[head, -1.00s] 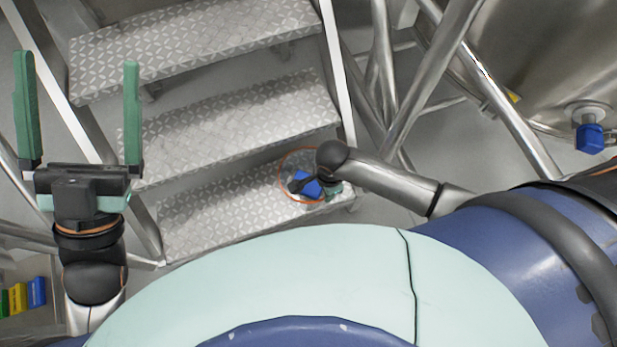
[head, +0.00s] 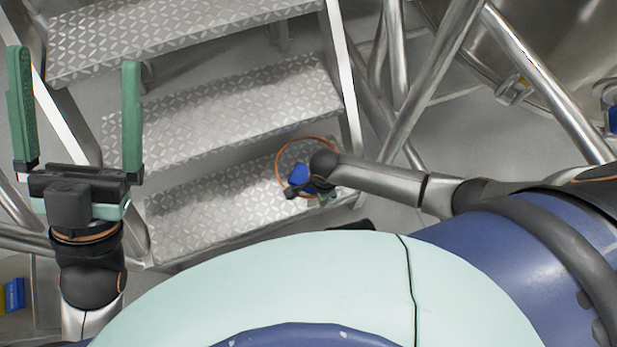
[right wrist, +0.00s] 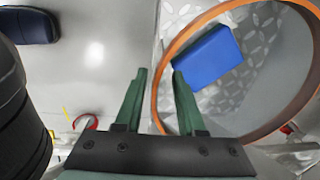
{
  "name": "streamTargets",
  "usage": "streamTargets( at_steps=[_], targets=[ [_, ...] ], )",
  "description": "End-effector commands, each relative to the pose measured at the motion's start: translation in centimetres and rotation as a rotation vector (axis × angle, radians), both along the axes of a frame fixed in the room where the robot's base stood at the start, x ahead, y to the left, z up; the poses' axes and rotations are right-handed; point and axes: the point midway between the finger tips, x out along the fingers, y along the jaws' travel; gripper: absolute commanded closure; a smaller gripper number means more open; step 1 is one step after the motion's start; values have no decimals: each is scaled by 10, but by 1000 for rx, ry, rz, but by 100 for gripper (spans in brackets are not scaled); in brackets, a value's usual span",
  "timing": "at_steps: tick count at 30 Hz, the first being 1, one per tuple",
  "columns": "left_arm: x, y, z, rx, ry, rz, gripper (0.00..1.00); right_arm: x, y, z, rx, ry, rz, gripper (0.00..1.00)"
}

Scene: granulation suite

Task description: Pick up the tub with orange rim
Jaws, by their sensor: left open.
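The tub with orange rim (head: 283,155) is see-through and sits at the right end of the lowest visible step. A blue block (head: 299,174) shows in it. In the right wrist view the tub's rim (right wrist: 250,137) fills the right side, with the blue block (right wrist: 208,56) inside. My right gripper (right wrist: 159,72) is at the tub's near edge. Its fingers straddle the rim, one outside and one inside, with gaps showing. In the head view my right wrist hides most of these fingers. My left gripper (head: 75,58) is open and empty, off to the left.
Metal stairs with patterned treads (head: 215,105) fill the middle. A white side rail (head: 345,75) and steel legs (head: 430,85) stand close right of the tub. A steel vessel (head: 560,50) is at upper right. Coloured bins (head: 14,294) are at lower left.

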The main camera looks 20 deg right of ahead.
Motion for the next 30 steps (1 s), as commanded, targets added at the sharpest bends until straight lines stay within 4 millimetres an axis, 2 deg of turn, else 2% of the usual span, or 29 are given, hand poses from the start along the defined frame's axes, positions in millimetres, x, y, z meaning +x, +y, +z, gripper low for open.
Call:
streamTargets(
  at_steps=[7,17,30],
  targets=[
    [-1,-2,-1,10,-1,-5,0,0,0,0,0,0,0,62],
    [-1,-2,0,10,-2,-6,0,0,0,0,0,0,0,100],
    [0,-1,0,3,-4,-2,0,0,0,-1,0,0,0,100]
  ],
)
